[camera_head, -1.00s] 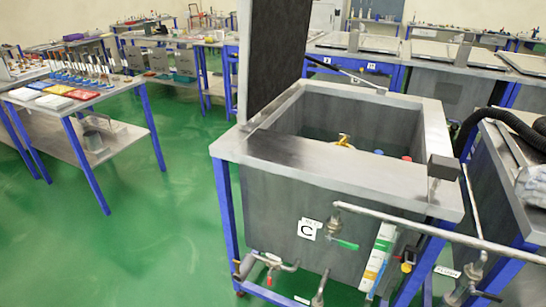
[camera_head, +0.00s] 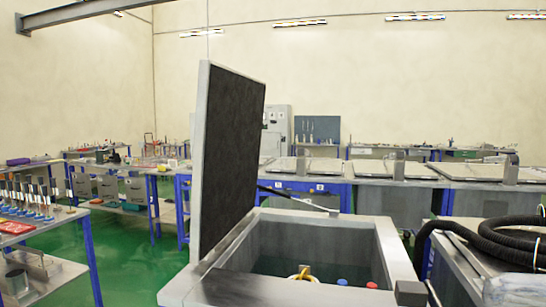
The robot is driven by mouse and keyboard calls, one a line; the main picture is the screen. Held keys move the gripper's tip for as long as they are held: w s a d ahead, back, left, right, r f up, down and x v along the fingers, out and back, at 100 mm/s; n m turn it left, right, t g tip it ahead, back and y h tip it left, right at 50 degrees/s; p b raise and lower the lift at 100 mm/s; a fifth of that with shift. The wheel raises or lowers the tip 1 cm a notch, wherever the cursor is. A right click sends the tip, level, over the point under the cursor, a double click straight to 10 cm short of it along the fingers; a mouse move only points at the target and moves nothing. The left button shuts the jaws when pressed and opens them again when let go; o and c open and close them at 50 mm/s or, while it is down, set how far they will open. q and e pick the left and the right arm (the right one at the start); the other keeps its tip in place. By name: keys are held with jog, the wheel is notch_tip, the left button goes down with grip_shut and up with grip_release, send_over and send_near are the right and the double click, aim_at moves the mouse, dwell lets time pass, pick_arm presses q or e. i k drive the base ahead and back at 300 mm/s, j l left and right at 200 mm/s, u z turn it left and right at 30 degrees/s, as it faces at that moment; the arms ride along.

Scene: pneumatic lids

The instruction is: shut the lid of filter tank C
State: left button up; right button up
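Filter tank C (camera_head: 318,243) is an open grey metal tank at the lower middle of the head view. Its front face with the "C" label is below the picture edge now. Its lid (camera_head: 230,150) stands open on the left side of the tank, nearly upright, with a dark inner face and a light grey edge. A thin dark strut (camera_head: 293,198) runs to the tank's back rim. Inside the tank are a yellow item (camera_head: 303,275) and blue and red round-topped items. Neither of my grippers is in view.
A black corrugated hose (camera_head: 480,238) lies on the neighbouring bench at the right. A bench with bottles and a red tray (camera_head: 14,228) stands at the left. A row of closed tanks (camera_head: 400,170) stands behind. Green floor is free between the left bench and tank C.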

aim_at(230, 104)
jog(key=i+j+z, duration=0.2)
jog(key=j+z, duration=0.25)
jog(key=j, duration=0.5)
jog(key=j+z, duration=0.45)
jog(key=j, duration=2.35)
jog(key=i+z, duration=0.05)
jog(key=i, duration=0.05)
